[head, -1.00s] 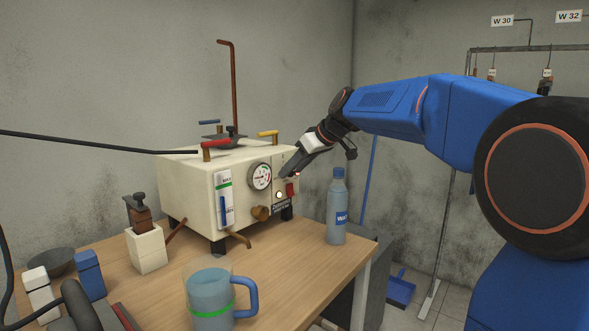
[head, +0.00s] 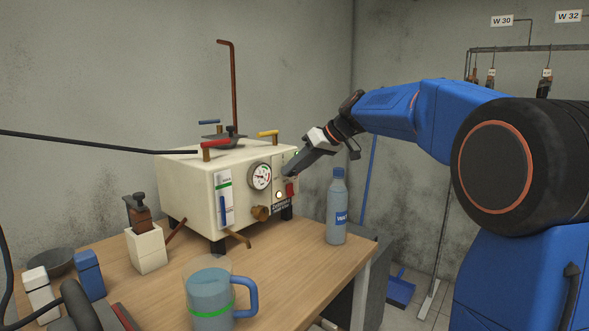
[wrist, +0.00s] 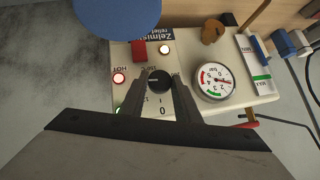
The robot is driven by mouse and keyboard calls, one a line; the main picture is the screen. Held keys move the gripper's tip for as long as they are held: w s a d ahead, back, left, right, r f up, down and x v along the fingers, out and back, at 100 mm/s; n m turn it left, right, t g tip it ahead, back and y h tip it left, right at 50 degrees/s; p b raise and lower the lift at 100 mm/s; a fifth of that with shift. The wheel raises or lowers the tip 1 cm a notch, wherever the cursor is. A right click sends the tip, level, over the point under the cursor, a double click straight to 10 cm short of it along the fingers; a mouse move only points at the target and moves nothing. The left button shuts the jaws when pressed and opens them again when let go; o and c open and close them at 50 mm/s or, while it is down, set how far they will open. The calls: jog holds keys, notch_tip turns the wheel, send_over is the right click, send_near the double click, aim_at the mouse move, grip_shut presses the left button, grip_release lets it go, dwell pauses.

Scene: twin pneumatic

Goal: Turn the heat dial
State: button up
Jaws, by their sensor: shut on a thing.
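The heat dial (wrist: 159,76) is a small black round knob on the front panel of the cream boiler box (head: 190,190). In the wrist view it sits between the two dark fingers of my gripper (wrist: 160,84), with printed marks around it. My gripper is shut on the dial. In the head view my gripper (head: 289,172) reaches the right part of the box front from the upper right and hides the dial.
A pressure gauge (head: 261,176), a red switch (head: 290,189) and a lit white lamp (head: 279,195) are close by on the panel. A water bottle (head: 337,208) stands just right of the box. A blue-handled jug (head: 210,292) stands at the table front.

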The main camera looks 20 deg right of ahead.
jog(key=m+g+y, duration=0.1)
jog(key=m+y, duration=0.1)
jog(key=y, duration=0.1)
jog(key=m+g+y, duration=0.1)
jog(key=m+y, duration=0.1)
jog(key=y, duration=0.1)
jog(key=d+f+m+g+y, duration=0.1)
jog(key=m+y, duration=0.1)
jog(key=shift+w+f+y, duration=0.1)
jog(key=shift+w+y, duration=0.2)
jog(key=shift+y, duration=0.1)
dwell(0.6)
jog(key=o, duration=1)
jog(key=v, duration=1.7)
jog(key=shift+w+d+f, duration=0.1)
jog(key=shift+w+d, duration=0.05)
jog(key=shift+d, duration=0.05)
